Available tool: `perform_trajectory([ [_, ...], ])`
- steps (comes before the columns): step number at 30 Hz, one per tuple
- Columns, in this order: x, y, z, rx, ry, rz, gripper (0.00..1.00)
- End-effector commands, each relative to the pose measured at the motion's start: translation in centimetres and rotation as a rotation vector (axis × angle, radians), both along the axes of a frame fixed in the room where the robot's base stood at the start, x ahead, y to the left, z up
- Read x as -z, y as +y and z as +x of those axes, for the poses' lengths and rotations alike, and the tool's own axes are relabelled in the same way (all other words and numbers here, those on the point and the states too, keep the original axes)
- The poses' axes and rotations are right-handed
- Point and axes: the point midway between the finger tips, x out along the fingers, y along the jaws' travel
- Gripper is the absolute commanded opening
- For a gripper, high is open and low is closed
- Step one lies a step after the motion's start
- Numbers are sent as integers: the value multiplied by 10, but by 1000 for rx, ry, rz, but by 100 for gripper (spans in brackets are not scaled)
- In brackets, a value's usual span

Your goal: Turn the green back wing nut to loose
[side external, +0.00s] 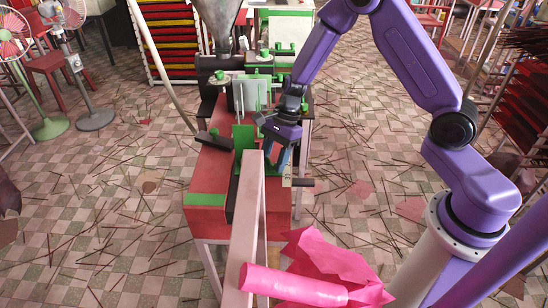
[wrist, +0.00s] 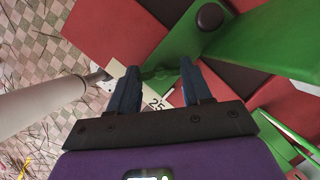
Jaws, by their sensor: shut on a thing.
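My gripper (side external: 277,160) reaches down at the right side of the red machine table (side external: 207,170) in the side external view. In the wrist view its two blue fingers (wrist: 160,68) stand apart, with a small green piece, seemingly the green back wing nut (wrist: 158,75), between their tips. The gripper is shut on it. The nut's wings are partly hidden by the fingers, so its turn angle cannot be told. In the side view the hand and fingers hide the nut. A pale plate marked "25" (wrist: 154,101) lies just below it in the wrist view.
A large green bracket with a dark round knob (wrist: 210,17) stands close right of the fingers. A pale rod (wrist: 40,105) comes in from the left. In the side view a pale upright frame (side external: 247,210) and pink paper (side external: 325,258) stand in front; a metal hopper (side external: 217,25) rises behind.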

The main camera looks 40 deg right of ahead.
Motion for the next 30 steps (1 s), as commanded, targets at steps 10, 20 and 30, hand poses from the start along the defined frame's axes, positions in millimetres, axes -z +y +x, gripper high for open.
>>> perform_trajectory([
  [10, 0, 0, 1, -181, 1, 1, 18],
  [20, 0, 0, 1, -230, 0, 0, 18],
  [30, 0, 0, 1, -230, 0, 0, 52],
])
